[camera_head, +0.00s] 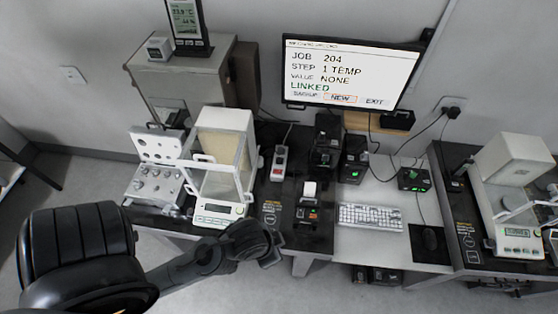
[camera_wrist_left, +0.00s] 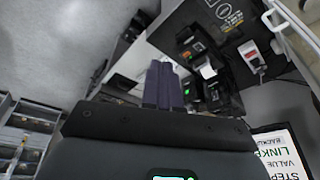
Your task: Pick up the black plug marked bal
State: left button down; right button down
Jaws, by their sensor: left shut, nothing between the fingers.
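I cannot read the mark "bal" on anything in these frames. One black plug (camera_head: 453,112) sits at a wall outlet to the right of the monitor, with a black cable running from it; its marking is too small to read. My left gripper (camera_head: 270,257) is in front of the dark weighing table, low in the head view, away from that plug. In the left wrist view its two dark fingers (camera_wrist_left: 165,85) are together with nothing between them. My right gripper is not in view.
A balance with a glass shield (camera_head: 217,165) stands behind my left gripper. A small printer (camera_head: 308,210), black boxes with green lights (camera_head: 352,168), a keyboard (camera_head: 370,217) and a monitor (camera_head: 348,75) are to its right. Another balance (camera_head: 515,240) stands far right.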

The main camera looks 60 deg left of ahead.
pick_arm(q)
jog(key=c, duration=1.8)
grip_release()
jog(key=o, duration=0.9)
